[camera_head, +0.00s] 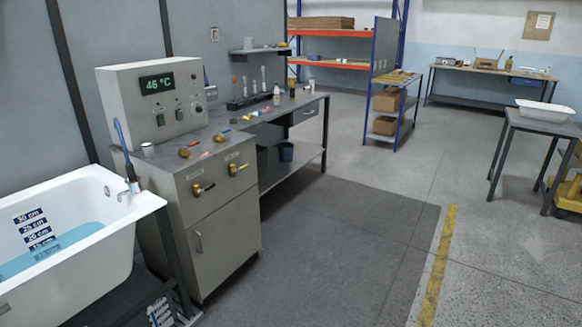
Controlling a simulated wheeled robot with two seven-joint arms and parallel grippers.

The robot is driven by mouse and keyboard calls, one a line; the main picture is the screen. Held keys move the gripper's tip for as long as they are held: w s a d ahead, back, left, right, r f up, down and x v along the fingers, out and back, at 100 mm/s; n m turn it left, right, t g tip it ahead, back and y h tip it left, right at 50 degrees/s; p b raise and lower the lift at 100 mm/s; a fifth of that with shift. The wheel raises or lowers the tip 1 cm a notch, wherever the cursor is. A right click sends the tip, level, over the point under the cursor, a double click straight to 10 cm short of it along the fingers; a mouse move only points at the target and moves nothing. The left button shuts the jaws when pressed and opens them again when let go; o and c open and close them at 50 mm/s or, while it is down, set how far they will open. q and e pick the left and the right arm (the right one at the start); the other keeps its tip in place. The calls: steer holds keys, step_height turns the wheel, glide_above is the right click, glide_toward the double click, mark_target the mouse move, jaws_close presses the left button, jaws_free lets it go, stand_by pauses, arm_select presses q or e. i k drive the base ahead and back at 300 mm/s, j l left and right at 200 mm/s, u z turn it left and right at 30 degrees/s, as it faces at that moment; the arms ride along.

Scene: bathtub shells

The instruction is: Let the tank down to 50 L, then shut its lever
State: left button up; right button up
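No tank marked in litres can be made out. A white bathtub shell (75,285) stands at the left with blue water (45,252) in it. A depth scale (35,232) in cm shows inside; the water reaches its lower marks. A grey control cabinet (215,222) stands beside the tub. Two brass levers sit on its front, a left one (203,187) and a right one (238,168). The small labels above them are too small to read. Neither of my grippers is in view.
The control box (150,100) on the cabinet displays 46 °C. A workbench (300,110) adjoins it behind. A small table (540,125) with a white tray (546,109) stands at the right. The floor (330,245) before the cabinet is clear, with a yellow stripe (437,265).

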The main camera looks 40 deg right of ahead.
mark_target(246, 166)
steer(key=i+l+z, duration=0.3)
steer(key=z, duration=0.15)
steer(key=i+l+z, duration=0.1)
steer(key=i+z, duration=0.35)
